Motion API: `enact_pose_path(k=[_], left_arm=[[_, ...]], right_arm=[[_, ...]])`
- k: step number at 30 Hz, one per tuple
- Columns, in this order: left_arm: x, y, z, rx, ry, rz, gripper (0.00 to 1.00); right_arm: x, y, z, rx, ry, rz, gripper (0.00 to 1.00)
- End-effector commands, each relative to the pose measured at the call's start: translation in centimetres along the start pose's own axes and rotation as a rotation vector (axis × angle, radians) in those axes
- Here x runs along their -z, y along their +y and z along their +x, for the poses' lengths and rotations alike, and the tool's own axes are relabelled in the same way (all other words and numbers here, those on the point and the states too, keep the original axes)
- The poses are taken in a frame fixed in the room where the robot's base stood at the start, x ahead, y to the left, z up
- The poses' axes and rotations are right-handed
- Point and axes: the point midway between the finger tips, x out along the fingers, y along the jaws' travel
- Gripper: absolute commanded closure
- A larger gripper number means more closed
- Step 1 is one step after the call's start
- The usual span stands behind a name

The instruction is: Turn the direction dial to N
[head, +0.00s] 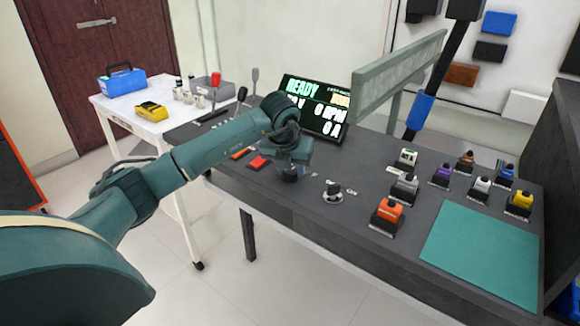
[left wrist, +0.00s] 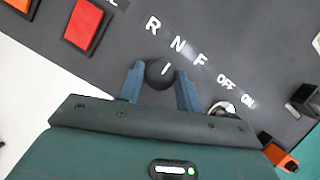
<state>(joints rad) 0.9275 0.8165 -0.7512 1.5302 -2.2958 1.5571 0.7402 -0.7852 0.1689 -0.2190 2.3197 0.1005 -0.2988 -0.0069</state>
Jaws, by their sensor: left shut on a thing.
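The direction dial (left wrist: 160,74) is a round dark knob on the grey console, with the letters R, N (left wrist: 178,44) and F printed in an arc beyond it. The white mark on the knob points up and to the right, roughly toward N. My left gripper (left wrist: 160,85) has one blue-grey finger on each side of the knob and is shut on it. In the head view my left gripper (head: 290,172) reaches down to the console, and the dial is hidden beneath it. My right gripper is in neither view.
An OFF/ON key switch (head: 333,192) sits right of the dial. A red button (head: 258,162) lies to its left. A display (head: 312,108) reading READY stands behind. Several coloured switch blocks and a teal mat (head: 485,250) are at the right. A white table (head: 145,125) stands at left.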

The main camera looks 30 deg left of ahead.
Motion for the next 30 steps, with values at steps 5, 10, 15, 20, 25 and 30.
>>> enact_pose_path(k=[5,10,15,20,25,30], left_arm=[[-0.11,-0.01,-0.08,-0.003,-0.003,-0.011,0.88],[-0.12,-0.01,-0.08,-0.003,-0.003,-0.011,0.88],[-0.11,-0.01,-0.08,-0.003,-0.003,-0.011,0.60],[-0.08,-0.01,-0.05,-0.003,-0.002,-0.010,0.47],[-0.04,0.00,-0.03,-0.004,-0.001,-0.010,0.43],[-0.07,0.00,-0.32,-0.003,-0.002,-0.010,0.43]], right_arm=[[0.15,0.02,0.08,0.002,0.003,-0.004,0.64],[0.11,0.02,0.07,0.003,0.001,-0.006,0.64],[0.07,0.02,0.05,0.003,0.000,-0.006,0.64],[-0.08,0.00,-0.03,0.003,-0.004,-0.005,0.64],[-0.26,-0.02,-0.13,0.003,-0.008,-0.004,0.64],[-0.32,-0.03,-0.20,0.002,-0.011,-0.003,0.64]])
